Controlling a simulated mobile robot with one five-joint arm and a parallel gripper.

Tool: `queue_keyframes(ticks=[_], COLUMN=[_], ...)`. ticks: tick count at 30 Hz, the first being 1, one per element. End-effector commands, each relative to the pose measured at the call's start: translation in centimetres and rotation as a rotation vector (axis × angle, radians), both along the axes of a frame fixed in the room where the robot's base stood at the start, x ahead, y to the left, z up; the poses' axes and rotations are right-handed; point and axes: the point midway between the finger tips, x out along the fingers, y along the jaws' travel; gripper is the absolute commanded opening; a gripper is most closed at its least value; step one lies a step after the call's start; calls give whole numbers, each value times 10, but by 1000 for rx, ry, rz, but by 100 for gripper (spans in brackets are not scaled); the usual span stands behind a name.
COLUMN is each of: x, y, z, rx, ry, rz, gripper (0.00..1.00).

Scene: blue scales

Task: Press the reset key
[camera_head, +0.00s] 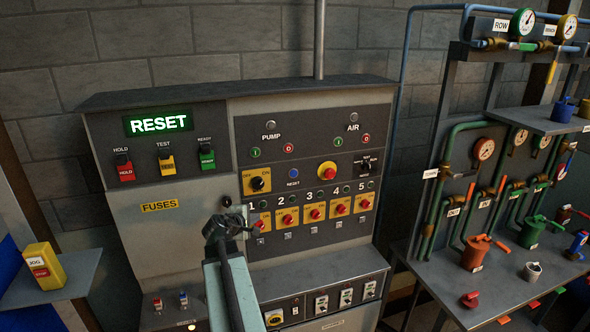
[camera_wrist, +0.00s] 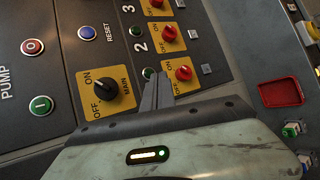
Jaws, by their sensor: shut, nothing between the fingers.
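The blue round button labelled RESET (camera_head: 293,173) sits on the upper middle of the grey control panel (camera_head: 310,115). It also shows at the top left of the wrist view (camera_wrist: 87,33). A lit green sign reading RESET (camera_head: 158,123) is at the panel's upper left. My gripper (camera_head: 252,229) is shut and empty, below and left of the blue button in the head view. In the wrist view its fingertips (camera_wrist: 159,77) lie between the black MAIN knob (camera_wrist: 107,90) and a red knob on a yellow plate (camera_wrist: 183,73), apart from the blue button.
Green and red PUMP buttons (camera_head: 272,150) and a red mushroom button (camera_head: 327,171) flank the blue button. A row of numbered red knobs (camera_head: 315,214) lies below. HOLD, TEST and READY switches (camera_head: 167,164) are at left. A pipe rack (camera_head: 440,190) stands at right.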

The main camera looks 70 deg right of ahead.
Motion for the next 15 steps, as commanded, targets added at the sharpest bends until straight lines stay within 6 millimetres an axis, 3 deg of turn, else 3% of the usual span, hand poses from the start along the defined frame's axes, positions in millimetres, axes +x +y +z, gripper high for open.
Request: queue_keyframes(ticks=[1,3,7,12,15], x=[-25,-56,-104,-137,-141], y=[-23,-50,-85,-105,-108], z=[19,38,64,80,82], rx=[-43,-101,-180,-228,-235], ry=[46,119,243,335,350], rz=[-7,-4,2,9,11], gripper=[0,0,0,0,0])
